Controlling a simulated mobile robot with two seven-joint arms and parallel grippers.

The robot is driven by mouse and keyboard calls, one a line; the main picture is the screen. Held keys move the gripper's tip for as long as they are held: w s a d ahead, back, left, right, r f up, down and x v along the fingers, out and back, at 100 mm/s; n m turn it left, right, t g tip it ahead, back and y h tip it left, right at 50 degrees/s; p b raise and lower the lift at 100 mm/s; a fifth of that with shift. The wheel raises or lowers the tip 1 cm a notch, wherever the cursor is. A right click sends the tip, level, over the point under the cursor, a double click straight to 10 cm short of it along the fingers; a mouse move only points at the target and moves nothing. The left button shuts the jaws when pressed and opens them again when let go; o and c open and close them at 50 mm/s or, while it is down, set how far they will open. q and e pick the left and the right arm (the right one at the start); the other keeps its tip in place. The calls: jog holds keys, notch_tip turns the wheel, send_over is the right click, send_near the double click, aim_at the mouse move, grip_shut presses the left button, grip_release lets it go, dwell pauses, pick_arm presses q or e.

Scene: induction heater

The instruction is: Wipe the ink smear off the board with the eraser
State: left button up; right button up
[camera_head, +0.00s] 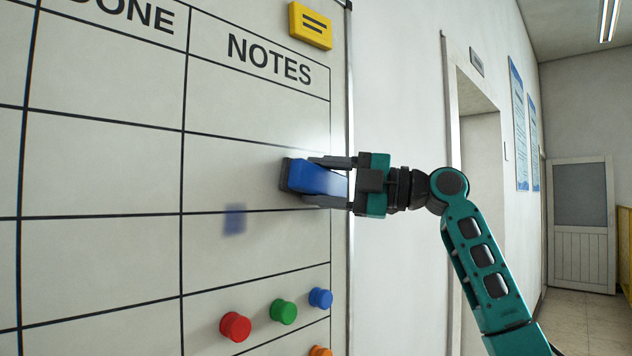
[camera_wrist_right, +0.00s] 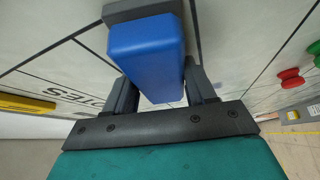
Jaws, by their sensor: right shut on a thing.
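The whiteboard (camera_head: 100,165) has a black grid and a NOTES column. A faint blue-violet ink smear (camera_head: 235,219) lies in that column, crossing a grid line. My right gripper (camera_head: 322,178) is shut on the blue eraser (camera_head: 316,178), up and to the right of the smear. The eraser's dark pad (camera_head: 286,174) faces the board; I cannot tell whether it touches. In the right wrist view the blue eraser (camera_wrist_right: 148,52) sits between the fingers, its dark pad toward the board. My left gripper is not in view.
Red (camera_head: 235,326), green (camera_head: 283,311), blue (camera_head: 320,298) and orange (camera_head: 320,351) magnets sit below the smear. A yellow magnet block (camera_head: 311,25) is at the board's top right. A doorway (camera_head: 480,190) is to the right. The board between eraser and smear is clear.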

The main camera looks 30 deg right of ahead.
jog(key=shift+s+d+f+b, duration=0.15)
jog(key=shift+s+d+b, duration=0.05)
jog(key=shift+s+b, duration=0.2)
jog(key=s+b, duration=0.1)
jog(key=s+d, duration=0.1)
jog(key=s, duration=0.1)
jog(key=shift+s+d+b, duration=0.1)
jog(key=shift+s+b, duration=0.1)
jog(key=shift+b, duration=0.15)
jog(key=shift+s+d, duration=0.2)
jog(key=shift+s, duration=0.5)
jog(key=s, duration=0.1)
jog(key=s+d+b, duration=0.1)
jog(key=shift+s+b, duration=0.3)
jog(key=shift+s, duration=0.1)
